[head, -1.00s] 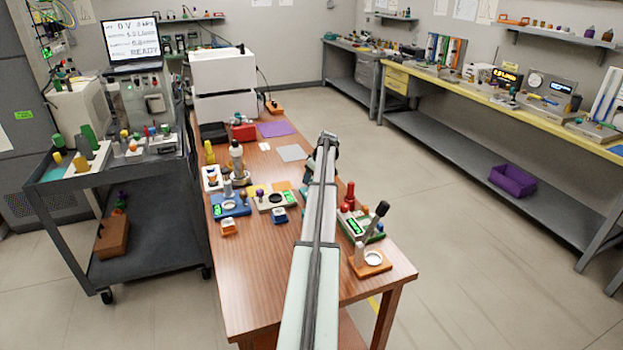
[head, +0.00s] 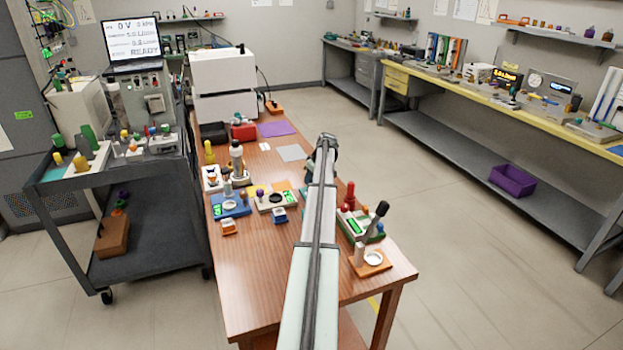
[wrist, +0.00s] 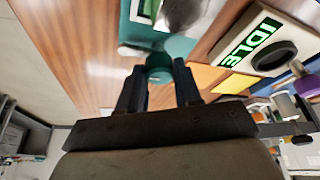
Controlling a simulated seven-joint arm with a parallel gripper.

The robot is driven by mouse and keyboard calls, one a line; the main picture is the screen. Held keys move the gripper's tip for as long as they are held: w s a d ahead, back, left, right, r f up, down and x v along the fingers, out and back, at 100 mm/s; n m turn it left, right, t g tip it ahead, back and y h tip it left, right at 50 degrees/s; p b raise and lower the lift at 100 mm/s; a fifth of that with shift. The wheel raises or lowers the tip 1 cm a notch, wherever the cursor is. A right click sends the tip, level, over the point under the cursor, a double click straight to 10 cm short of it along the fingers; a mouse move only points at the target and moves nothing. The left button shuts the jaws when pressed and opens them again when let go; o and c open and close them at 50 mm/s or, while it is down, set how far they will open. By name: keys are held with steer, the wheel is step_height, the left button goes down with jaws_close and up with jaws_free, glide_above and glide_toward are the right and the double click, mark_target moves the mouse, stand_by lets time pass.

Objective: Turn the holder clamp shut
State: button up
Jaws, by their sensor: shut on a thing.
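My gripper shows in the wrist view (wrist: 159,82), its two dark fingers shut on a small teal knob (wrist: 159,68). The knob sits beside a teal base (wrist: 182,46) with a white and silver part above it. I take this knob to be the holder clamp's, but its turn angle cannot be read. In the head view my own arm hides the gripper's fingertips and the holder clamp.
A cream device with an IDLE display (wrist: 250,42) and an orange mat (wrist: 203,76) lie to the right in the wrist view. The table's front left is clear.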

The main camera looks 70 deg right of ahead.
steer(key=shift+a+m, duration=0.1)
steer(key=shift+m, duration=0.3)
steer(key=shift+c, duration=0.3)
steer(key=m+h, duration=0.1)
steer(key=m, duration=0.2)
steer(key=shift+a+g, duration=0.15)
steer(key=shift+g, duration=0.15)
steer(key=m+h, duration=0.1)
steer(key=m, duration=0.1)
steer(key=m+g, duration=0.1)
steer(key=m, duration=0.2)
steer(key=shift+w+g+h, duration=0.2)
steer(key=shift+g+h, duration=0.1)
steer(key=shift+h, duration=0.1)
steer(key=m+g, duration=0.1)
steer(key=m, duration=0.3)
steer(key=shift+w+m+g, duration=0.1)
steer(key=shift+m+g, duration=0.3)
steer(key=m+g, duration=0.1)
steer(key=m, duration=0.3)
steer(key=shift+w, duration=0.1)
steer(key=shift+m+g, duration=0.3)
steer(key=o, duration=1)
steer(key=shift+o, duration=0.2)
steer(key=shift+r, duration=0.1)
